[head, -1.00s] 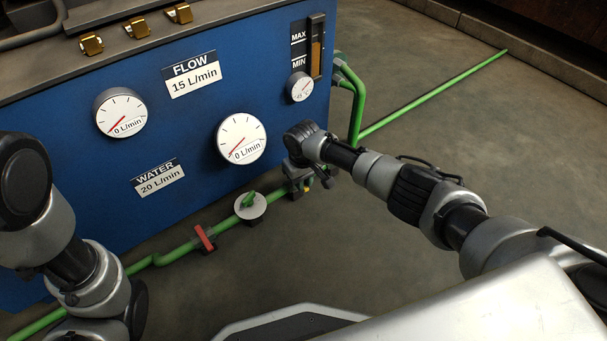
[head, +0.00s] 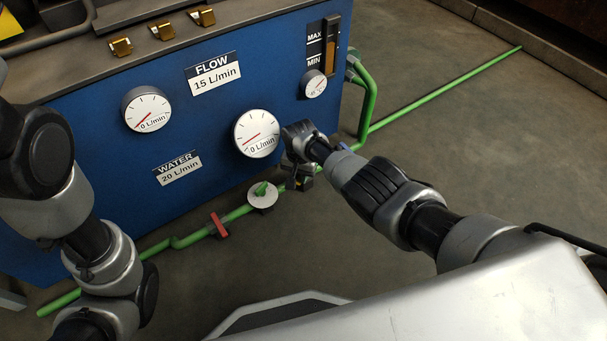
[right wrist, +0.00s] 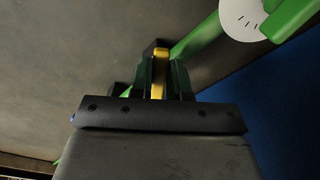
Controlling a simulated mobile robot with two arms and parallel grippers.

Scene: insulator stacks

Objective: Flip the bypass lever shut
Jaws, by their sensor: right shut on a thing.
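A yellow lever (right wrist: 159,58) shows in the right wrist view, upright between the two dark fingers of my right gripper (right wrist: 165,78). The fingers are shut on it. In the head view my right gripper (head: 302,178) is low at the right end of the blue panel, by the green pipe, and its arm hides most of the lever there. I cannot read a label naming this lever as the bypass. Of my left arm only links show, at the left edge; its gripper is out of view.
The green pipe (head: 190,240) runs low before the blue cabinet (head: 100,195). It carries a red handle (head: 219,225) set across it and a white disc with a green knob (head: 262,196). The flow gauge (head: 257,134) is close left of my right wrist.

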